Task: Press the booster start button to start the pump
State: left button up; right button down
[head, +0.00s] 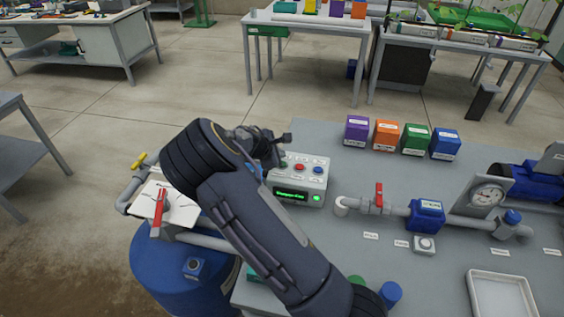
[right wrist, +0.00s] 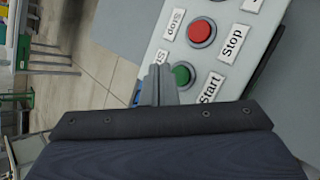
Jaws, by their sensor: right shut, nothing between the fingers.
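The grey control box (head: 312,184) stands on the grey bench, partly behind my right arm. It has a lit green display, a lit green spot at its lower right and red and blue buttons on top. In the right wrist view, a green button (right wrist: 182,75) sits beside a "Start" label (right wrist: 210,88), and a red button (right wrist: 201,32) beside a "Stop" label. My right gripper (head: 274,158) is at the box's left end. Its shut, empty fingers (right wrist: 158,82) appear just left of the green button and overlap its edge; I cannot tell whether they touch. My left gripper is out of view.
Purple, orange, green and blue boxes (head: 401,138) stand behind the control box. A pipe with a red-handled valve (head: 379,195), a blue pump and a gauge (head: 487,197) run to the right. A white tray (head: 502,296) lies at front right. A blue tank (head: 165,265) stands at left.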

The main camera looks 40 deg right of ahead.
jog(key=shift+r+p, duration=1.2)
jog(key=shift+r, duration=0.8)
jog(key=shift+s+f, duration=0.1)
jog(key=s+m+y, duration=0.1)
jog(key=s, duration=0.1)
jog(key=s+a+m+y, duration=0.1)
jog(key=s+f+m+y, duration=0.1)
jog(key=s, duration=0.1)
jog(key=shift+s+a+m+g, duration=0.3)
jog(key=shift+m+g, duration=0.1)
jog(key=s+a+r+m+t+y, duration=0.2)
jog(key=s+a+r+m+y, duration=0.3)
jog(key=s+a, duration=0.6)
jog(key=s+a+r+m+t+y, duration=0.2)
jog(key=s+a+r+m+y, duration=0.2)
jog(key=s+a+r, duration=0.4)
jog(key=s+a, duration=0.4)
jog(key=s, duration=0.2)
jog(key=shift+s+r+m+y, duration=0.25)
jog(key=shift+s+m+y, duration=0.15)
